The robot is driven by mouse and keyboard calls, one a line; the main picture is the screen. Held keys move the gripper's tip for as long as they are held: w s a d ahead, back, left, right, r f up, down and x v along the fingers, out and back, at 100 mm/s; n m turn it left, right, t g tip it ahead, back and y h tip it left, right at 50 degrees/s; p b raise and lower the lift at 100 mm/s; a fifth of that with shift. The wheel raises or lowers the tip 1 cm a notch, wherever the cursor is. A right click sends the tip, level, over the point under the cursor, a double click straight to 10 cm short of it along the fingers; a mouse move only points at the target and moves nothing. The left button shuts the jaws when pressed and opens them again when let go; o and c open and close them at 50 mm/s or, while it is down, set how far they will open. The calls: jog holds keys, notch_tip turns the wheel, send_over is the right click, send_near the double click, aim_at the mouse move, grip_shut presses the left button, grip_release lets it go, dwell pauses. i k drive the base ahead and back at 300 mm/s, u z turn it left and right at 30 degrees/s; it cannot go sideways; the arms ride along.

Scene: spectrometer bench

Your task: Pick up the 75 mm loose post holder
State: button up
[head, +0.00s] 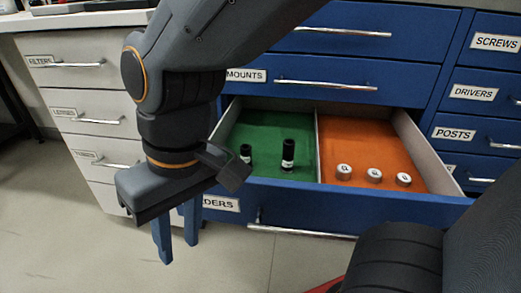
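Two black cylindrical post holders stand upright in the green-lined left compartment of an open drawer (365,203). The taller post holder (288,157) is to the right, and a shorter post holder (246,154) is to the left, close to my arm. Both have a small white label, too small to read, so I cannot tell which is 75 mm by label. My gripper (178,252) points down, outside the drawer, in front of its left end. Its two blue fingers are apart with nothing between them. It is left of and nearer than both holders.
Three silver round pieces (374,175) stand in the orange-lined right compartment, behind a thin divider (318,145). Closed blue drawers (375,85) rise above the open one. White drawers (95,120) are at left. The floor (60,235) at lower left is clear.

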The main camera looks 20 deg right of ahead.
aim_at(289, 145)
jog(key=i, duration=0.1)
jog(key=k, duration=1.75)
jog(key=u, duration=0.8)
jog(key=i, duration=1.35)
jog(key=z, duration=0.7)
jog(key=i, duration=0.65)
jog(key=z, duration=0.6)
